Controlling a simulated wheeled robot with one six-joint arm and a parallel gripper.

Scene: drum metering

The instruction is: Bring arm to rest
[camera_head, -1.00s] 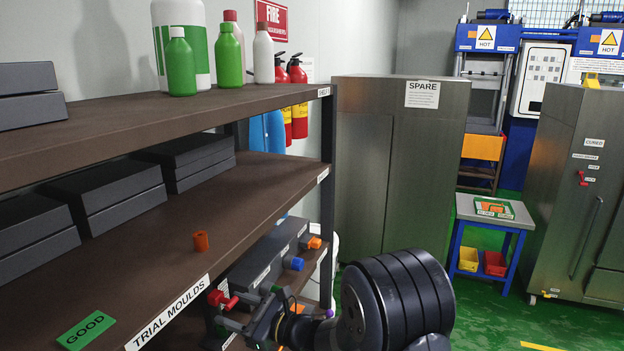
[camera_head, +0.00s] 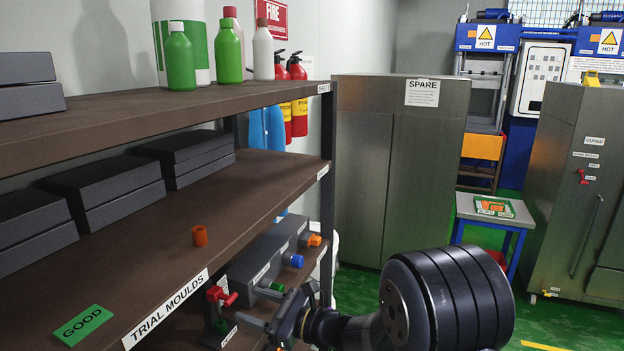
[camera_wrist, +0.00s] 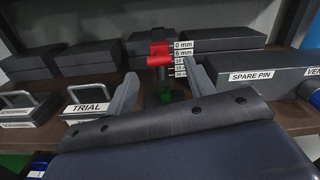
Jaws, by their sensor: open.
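My gripper (camera_head: 254,306) is at the lower middle of the head view, in front of the lower shelf, its fingers pointing toward a red slider (camera_head: 222,295). In the wrist view my gripper (camera_wrist: 163,95) has its two fingers spread with nothing held between them. The red slider (camera_wrist: 158,52) sits high on a dark upright post beyond the fingertips, beside a scale labelled from 0 mm downward. It looks apart from the fingers. My dark arm extends to the right from the gripper over the green floor.
A steel SPARE cabinet (camera_head: 400,170) stands behind.

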